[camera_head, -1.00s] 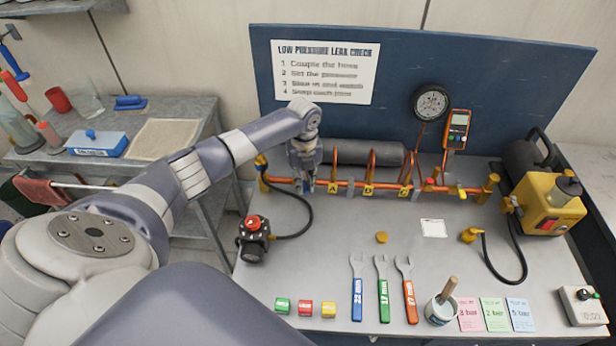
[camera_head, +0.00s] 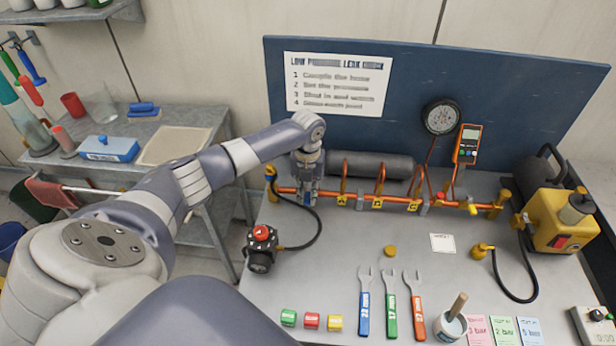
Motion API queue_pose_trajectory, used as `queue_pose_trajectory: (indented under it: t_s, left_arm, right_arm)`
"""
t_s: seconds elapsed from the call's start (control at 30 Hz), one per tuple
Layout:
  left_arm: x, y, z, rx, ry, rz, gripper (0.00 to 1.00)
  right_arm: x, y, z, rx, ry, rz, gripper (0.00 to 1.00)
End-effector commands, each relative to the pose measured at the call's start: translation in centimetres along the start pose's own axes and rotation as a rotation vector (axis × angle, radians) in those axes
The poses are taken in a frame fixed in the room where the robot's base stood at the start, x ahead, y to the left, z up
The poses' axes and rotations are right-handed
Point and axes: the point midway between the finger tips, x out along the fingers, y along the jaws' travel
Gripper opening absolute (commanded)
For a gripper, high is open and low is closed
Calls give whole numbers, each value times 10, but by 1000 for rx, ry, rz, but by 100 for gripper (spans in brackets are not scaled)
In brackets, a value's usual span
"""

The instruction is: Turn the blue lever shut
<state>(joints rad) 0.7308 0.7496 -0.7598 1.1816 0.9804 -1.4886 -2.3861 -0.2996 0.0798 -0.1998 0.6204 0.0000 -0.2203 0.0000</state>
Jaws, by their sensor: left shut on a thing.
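My left gripper (camera_head: 306,192) points down at the left part of the orange pipe (camera_head: 362,201), on the grey bench. It is shut on a small blue part at the pipe, the blue lever (camera_head: 303,199). The gripper hides most of the lever, so its angle cannot be told. My right gripper is not in view.
A pressure gauge (camera_head: 440,117) and an orange meter (camera_head: 467,144) stand behind the pipe. A black regulator with a red knob (camera_head: 261,233) sits left, joined by a black hose. Wrenches (camera_head: 391,303) lie in front. A yellow pump (camera_head: 562,220) stands right.

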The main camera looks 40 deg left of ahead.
Motion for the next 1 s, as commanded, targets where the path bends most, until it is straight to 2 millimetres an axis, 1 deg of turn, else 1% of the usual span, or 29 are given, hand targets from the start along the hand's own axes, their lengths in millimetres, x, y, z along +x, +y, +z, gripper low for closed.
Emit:
queue_pose_trajectory:
  t_s: [0.1, 0.13, 0.17, 0.2, 0.5, 0.63, 0.77, 1.0]
  left_arm:
    - [-2, -1, 2, 0, -4, -3, 0]
    - [-2, -1, 2, 0, -4, -3, 19]
    - [-2, 0, 2, 0, -4, -3, 26]
    - [-2, 0, 2, 0, -4, -2, 35]
    - [-1, 0, 1, -1, -2, 0, 35]
    - [-7, 0, 1, -1, -3, -1, 35]
    - [-26, 0, 1, 0, -4, -2, 35]
    - [-79, 0, 2, 0, -6, -3, 35]
  right_arm:
    - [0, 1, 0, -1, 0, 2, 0]
    - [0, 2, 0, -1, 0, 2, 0]
    - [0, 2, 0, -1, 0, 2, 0]
    - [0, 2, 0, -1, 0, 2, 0]
    - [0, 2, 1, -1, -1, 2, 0]
    - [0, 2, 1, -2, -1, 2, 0]
    - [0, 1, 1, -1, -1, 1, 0]
    - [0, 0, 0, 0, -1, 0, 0]
